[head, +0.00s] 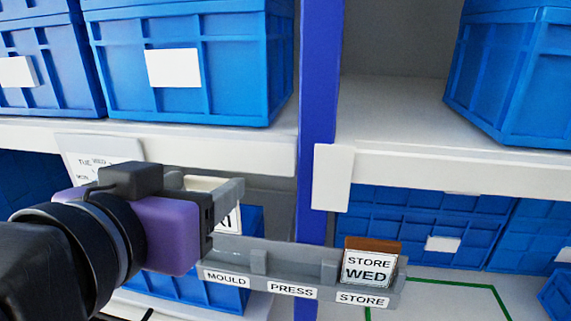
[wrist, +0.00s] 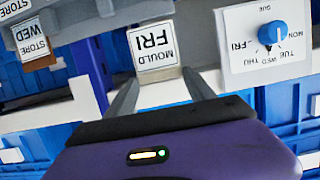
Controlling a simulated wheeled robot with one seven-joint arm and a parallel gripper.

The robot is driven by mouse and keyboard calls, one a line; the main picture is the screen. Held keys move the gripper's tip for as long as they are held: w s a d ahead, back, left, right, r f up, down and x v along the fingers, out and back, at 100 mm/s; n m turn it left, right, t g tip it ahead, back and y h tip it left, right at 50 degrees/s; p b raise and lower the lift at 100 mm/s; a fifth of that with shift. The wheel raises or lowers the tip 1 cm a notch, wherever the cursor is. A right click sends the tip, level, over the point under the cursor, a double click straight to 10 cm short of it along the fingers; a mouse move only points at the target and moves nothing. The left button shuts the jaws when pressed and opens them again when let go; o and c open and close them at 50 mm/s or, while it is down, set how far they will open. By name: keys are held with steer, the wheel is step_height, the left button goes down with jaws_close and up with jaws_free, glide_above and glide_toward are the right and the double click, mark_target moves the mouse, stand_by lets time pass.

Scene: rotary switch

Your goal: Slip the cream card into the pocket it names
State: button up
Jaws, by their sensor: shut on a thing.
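My gripper (head: 222,192) is shut on the cream card (wrist: 155,48), which reads MOULD FRI in the wrist view. In the head view the card (head: 231,219) is mostly hidden by my gripper; only part of its lettering shows. It is over the left, MOULD end of the grey pocket rack (head: 300,263); I cannot tell whether its lower edge is inside a pocket. The rack's pockets are labelled MOULD, PRESS and STORE. A brown-topped card reading STORE WED (head: 368,266) stands in the STORE pocket. The PRESS pocket looks empty.
A blue post (head: 320,100) rises behind the rack. Blue bins (head: 190,60) fill the shelves.

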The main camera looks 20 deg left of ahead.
steer(key=shift+w+d, duration=0.2)
steer(key=shift+d, duration=0.05)
steer(key=shift+f+b, duration=0.25)
steer(key=shift+b, duration=0.05)
steer(key=shift+f+b, duration=1.95)
steer(key=shift+f, duration=0.65)
steer(key=o, duration=1.4)
